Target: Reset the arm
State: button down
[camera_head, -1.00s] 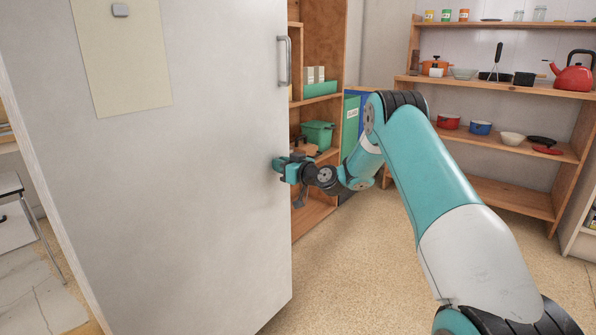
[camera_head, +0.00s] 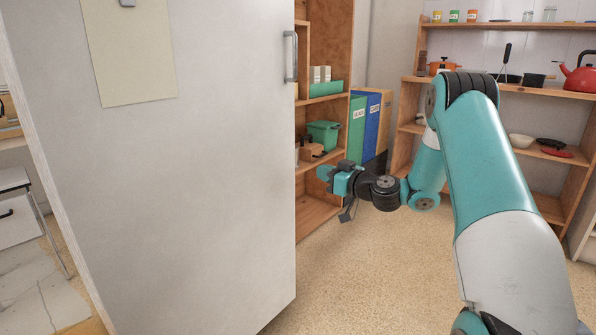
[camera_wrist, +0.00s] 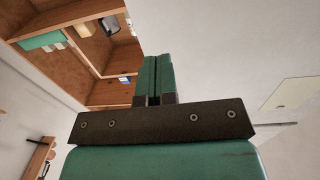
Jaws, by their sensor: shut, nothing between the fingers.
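My gripper (camera_head: 326,174) is at the end of my teal arm, right of the pale door panel's edge and in front of the wooden cabinet. In the wrist view its two teal fingers (camera_wrist: 152,76) are pressed together with nothing between them. The door (camera_head: 215,170) stands open, with a metal handle (camera_head: 291,56) near its upper right edge. My gripper is apart from the handle, lower and to the right of it. The wooden cabinet (camera_head: 324,100) is partly hidden behind the door.
The cabinet holds a green bin (camera_head: 322,134) and brown items. Green and blue binders (camera_head: 371,125) stand beside it. A wooden shelf (camera_head: 520,88) at the right carries an orange pot (camera_head: 443,66) and a red kettle (camera_head: 579,75). The floor (camera_head: 370,270) in front is clear.

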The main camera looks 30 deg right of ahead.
jog(key=s+a+r+n+g+y, duration=0.2)
jog(key=s+a+g, duration=0.1)
jog(key=a, duration=0.6)
jog(key=s+a+r+n+g+y, duration=0.1)
jog(key=s+a+r+g+y, duration=0.15)
jog(key=a, duration=0.55)
jog(key=s+a+r+n+g+y, duration=0.1)
jog(key=s+a+n+g, duration=0.2)
jog(key=a, duration=0.6)
jog(key=s+a+g+h, duration=0.1)
jog(key=s+a+g, duration=0.25)
jog(key=s, duration=0.35)
jog(key=s+a+g+h, duration=0.1)
jog(key=s+a+g, duration=0.25)
jog(key=s, duration=0.35)
jog(key=s+m+g+h, duration=0.15)
jog(key=s+h, duration=0.25)
jog(key=s, duration=0.9)
notch_tip(320, 180, up, 33)
jog(key=p, duration=3.3)
jog(key=shift+d+r+p, duration=0.2)
jog(key=shift+d+p, duration=0.1)
jog(key=shift+d, duration=0.1)
jog(key=shift+w, duration=0.1)
